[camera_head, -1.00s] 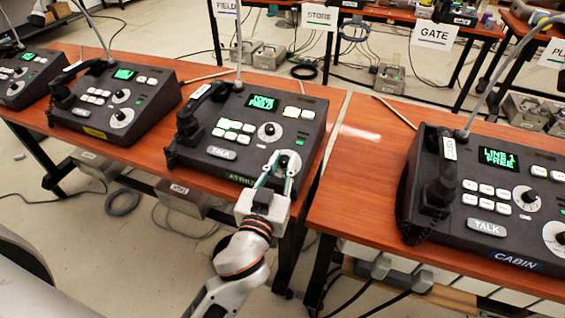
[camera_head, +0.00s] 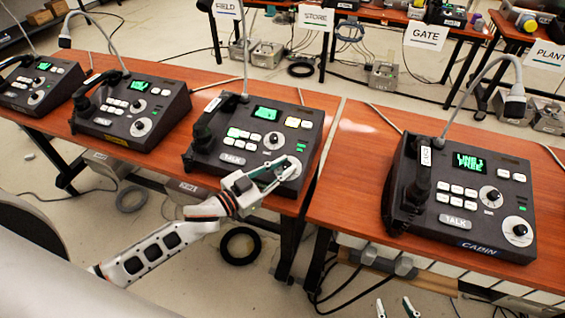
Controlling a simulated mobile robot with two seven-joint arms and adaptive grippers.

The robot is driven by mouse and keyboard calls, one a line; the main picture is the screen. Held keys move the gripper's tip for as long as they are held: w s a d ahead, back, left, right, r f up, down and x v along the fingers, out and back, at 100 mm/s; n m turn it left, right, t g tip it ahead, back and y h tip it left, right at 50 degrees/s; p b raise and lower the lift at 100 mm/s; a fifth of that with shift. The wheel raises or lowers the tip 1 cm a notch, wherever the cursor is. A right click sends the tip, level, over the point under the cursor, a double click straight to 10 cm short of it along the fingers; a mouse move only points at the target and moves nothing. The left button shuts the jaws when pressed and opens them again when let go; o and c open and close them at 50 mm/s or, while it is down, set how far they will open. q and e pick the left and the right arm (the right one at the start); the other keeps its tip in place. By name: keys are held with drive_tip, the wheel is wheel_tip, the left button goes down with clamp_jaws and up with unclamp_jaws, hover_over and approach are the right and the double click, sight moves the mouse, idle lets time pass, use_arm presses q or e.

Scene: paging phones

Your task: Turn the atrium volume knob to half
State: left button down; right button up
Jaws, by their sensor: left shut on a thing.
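The atrium phone (camera_head: 215,140) is a dark desk console in the middle, with a handset, a gooseneck microphone and a green screen. Its lower right white dial (camera_head: 296,162) carries the volume knob. My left gripper (camera_head: 285,168) reaches it from the front, fingers shut on the knob, which they mostly hide. I cannot read the knob's pointer or scale. The name plate on the front edge is hidden behind my gripper. Above it, a smaller dial (camera_head: 274,141) is clear of the fingers. My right gripper (camera_head: 395,307) shows only two separated fingertips at the bottom edge, empty.
The cabin phone (camera_head: 460,195) stands on the right table (camera_head: 345,215), across a narrow gap. Two similar phones (camera_head: 130,110) (camera_head: 40,84) stand to the left. Gooseneck microphones rise above the consoles. Cables and a black coil (camera_head: 240,246) lie on the floor.

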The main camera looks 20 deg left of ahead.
use_arm(q)
drive_tip(key=shift+w+a+r+m+g+h+p, duration=0.1)
drive_tip(key=shift+m+g+h+p, duration=0.2)
drive_tip(key=shift+m+h, duration=0.2)
drive_tip(key=c, duration=1.9)
unclamp_jaws()
drive_tip(key=shift+s+a, duration=0.2)
drive_tip(key=shift+s, duration=0.2)
drive_tip(key=v, duration=1.1)
